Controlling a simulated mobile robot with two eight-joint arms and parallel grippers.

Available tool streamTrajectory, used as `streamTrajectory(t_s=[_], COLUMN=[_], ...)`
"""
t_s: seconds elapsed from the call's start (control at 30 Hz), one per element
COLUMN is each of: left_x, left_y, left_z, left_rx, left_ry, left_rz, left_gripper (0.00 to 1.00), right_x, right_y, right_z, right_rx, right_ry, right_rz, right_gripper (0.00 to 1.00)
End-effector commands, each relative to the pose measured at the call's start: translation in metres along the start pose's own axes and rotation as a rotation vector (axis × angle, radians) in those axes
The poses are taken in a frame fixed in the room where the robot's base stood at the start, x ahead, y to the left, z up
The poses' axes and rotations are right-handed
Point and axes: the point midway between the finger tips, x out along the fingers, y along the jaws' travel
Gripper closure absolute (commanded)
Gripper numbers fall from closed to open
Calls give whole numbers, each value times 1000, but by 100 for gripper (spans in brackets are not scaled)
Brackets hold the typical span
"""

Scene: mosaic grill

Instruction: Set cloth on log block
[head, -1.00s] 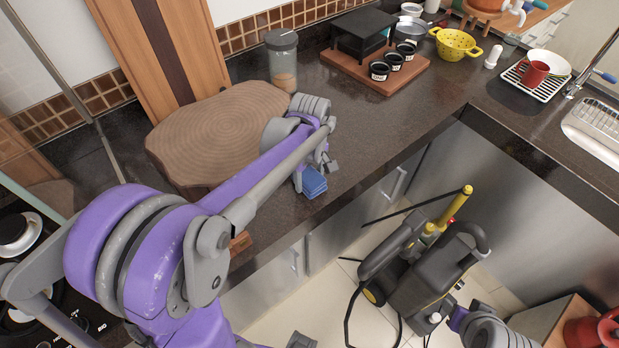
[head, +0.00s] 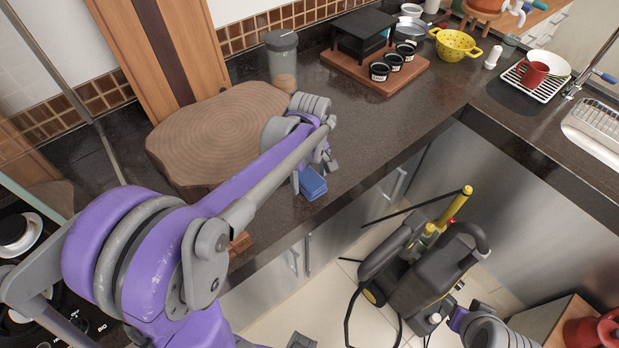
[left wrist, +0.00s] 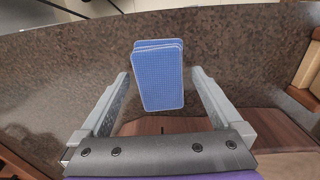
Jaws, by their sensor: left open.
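The blue folded cloth (head: 314,184) lies on the dark counter near its front edge. My left gripper (head: 315,173) is over it. In the left wrist view the cloth (left wrist: 158,85) shows as a small stack between the two grey fingers of my open left gripper (left wrist: 160,74), with a gap on each side. The log block (head: 205,130), a broad round wooden slab, stands on the counter to the left of the gripper, by the wall. Its visible top is bare, and my left arm hides part of its near side.
A clear jar (head: 282,62) stands behind the log block. A wooden tray (head: 400,82) with a black grill and small black cups is at the back. A yellow colander (head: 456,45) is farther right. Counter right of my gripper is clear. A pressure washer (head: 425,260) stands on the floor.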

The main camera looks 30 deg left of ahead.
Motion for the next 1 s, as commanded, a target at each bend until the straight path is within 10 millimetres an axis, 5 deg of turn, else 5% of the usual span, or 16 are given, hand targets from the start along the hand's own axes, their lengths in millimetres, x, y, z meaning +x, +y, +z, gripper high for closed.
streamTrajectory(t_s=[0.3,0.57,0.77,1.0], left_x=[-68,-105,-107,-73], left_y=[0,0,-12,-60], left_z=[0,0,16,71], left_rx=[-1,0,119,633], left_ry=[0,0,27,192], left_rz=[0,0,41,194], left_gripper=[0,0,0,0], right_x=[-6,-8,-8,-8], right_y=[0,0,0,0], right_z=[-7,-9,-10,-9], right_rx=[0,0,0,0], right_ry=[6,9,9,9], right_rz=[0,0,0,0], right_gripper=[50,50,50,50])
